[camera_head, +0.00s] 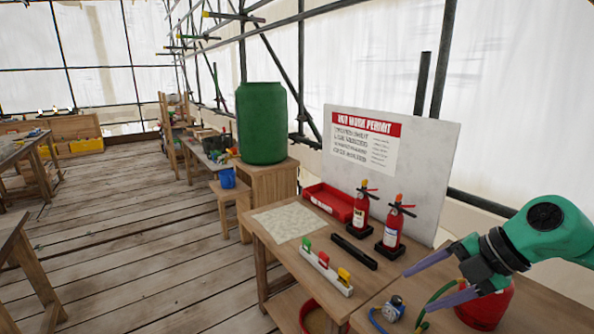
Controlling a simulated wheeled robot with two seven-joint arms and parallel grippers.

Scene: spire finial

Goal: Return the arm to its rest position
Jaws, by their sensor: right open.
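My right arm comes in from the right edge, green with a dark wrist. Its gripper (440,280) has two purple fingers spread apart, with nothing seen between them. The gripper is above the right end of the wooden workbench (262,246), in front of a red rounded container (485,308) that the arm and lower finger partly cover. My left gripper is not in view.
Two fire extinguishers (393,228) stand near a white board (440,150). A red tray (330,201), a black bar (354,250) and a white rack with coloured blocks (325,271) lie on the bench. A green barrel (262,123) stands behind. The plank floor (150,255) at left is open.

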